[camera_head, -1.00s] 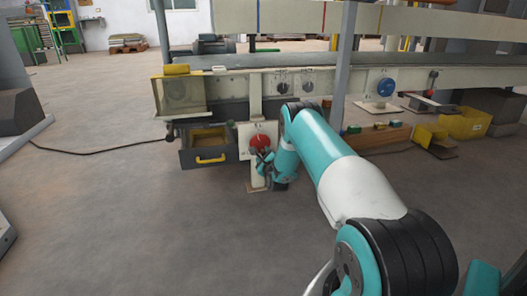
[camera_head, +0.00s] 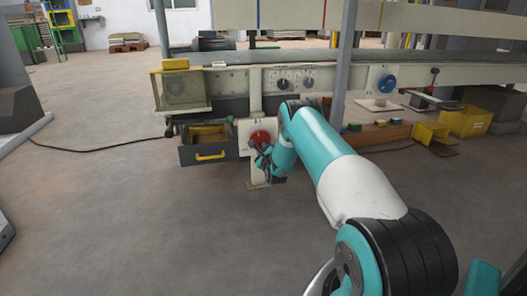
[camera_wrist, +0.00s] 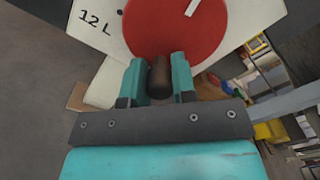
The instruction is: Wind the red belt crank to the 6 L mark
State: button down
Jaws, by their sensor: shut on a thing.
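The red belt crank (camera_head: 260,136) is a round disc on a white dial plate (camera_head: 242,131), low on the post of the bench. In the wrist view the disc (camera_wrist: 172,28) fills the top, with part of a white line on it (camera_wrist: 192,7). A "12 L" mark (camera_wrist: 95,22) shows on the plate at upper left; a 6 L mark cannot be made out. My gripper (camera_wrist: 160,82) is shut on the crank's dark brown knob (camera_wrist: 159,76), one finger on each side. In the head view my gripper (camera_head: 261,160) is at the disc's lower edge.
An open drawer with a yellow handle (camera_head: 211,156) is just left of the dial. A blue wheel (camera_head: 386,84) and two dark knobs are on the bench front. A grey post (camera_head: 344,60) stands right of my wrist. The floor in front is clear.

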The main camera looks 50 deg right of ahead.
jog(key=shift+w+a+f+m+p, duration=0.1)
jog(key=shift+a+m+p, duration=0.1)
jog(key=shift+m, duration=0.55)
jog(key=shift+w+a+m+p, duration=0.1)
jog(key=shift+a+m, duration=0.05)
jog(key=shift+m, duration=0.6)
jog(key=m, duration=0.3)
jog(key=shift+w+a, duration=0.25)
jog(key=shift+a, duration=0.1)
jog(key=c, duration=0.7)
grip_release()
